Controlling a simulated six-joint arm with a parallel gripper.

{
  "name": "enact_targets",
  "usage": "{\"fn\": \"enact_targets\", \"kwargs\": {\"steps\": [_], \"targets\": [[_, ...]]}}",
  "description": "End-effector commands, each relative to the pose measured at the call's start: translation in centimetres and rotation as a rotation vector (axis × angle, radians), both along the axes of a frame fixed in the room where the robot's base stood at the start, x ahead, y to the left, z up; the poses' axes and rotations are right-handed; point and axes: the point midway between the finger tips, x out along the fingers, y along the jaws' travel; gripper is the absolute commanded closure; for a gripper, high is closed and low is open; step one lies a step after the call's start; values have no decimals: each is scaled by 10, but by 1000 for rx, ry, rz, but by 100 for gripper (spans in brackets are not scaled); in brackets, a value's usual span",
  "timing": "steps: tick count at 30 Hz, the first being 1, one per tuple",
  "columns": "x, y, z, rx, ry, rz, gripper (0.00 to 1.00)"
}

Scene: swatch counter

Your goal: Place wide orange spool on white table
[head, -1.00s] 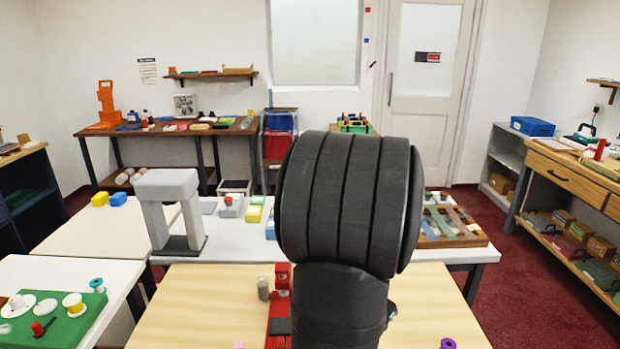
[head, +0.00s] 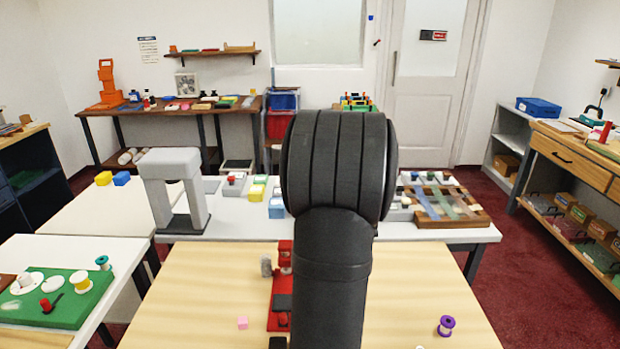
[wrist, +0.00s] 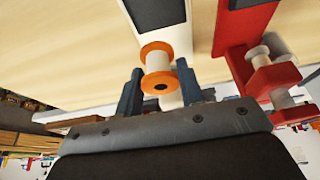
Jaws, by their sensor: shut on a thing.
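An orange spool (wrist: 157,60) with a pale wound middle shows in the wrist view. My gripper (wrist: 159,90) has one blue-grey finger on each side of it and is shut on it. In the head view my arm hides both the gripper and this spool. White tabletops show in the head view: one at the left front (head: 115,262), one at the left middle (head: 80,218) and one across the back (head: 255,228). I cannot tell which of them the task names.
A green mat (head: 60,312) with several spools lies at the left. A grey arch (head: 175,180) stands on the back table, which also bears several small blocks.

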Motion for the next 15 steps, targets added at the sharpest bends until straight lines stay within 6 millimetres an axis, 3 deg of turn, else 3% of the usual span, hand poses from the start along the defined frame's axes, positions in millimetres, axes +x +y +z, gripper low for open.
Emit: {"fn": "enact_targets", "kwargs": {"steps": [5,8,15], "targets": [[-1,-3,1,0,0,-2,90],[-7,-15,3,-1,0,-18,90],[-47,-79,18,-1,2,-108,90]]}}
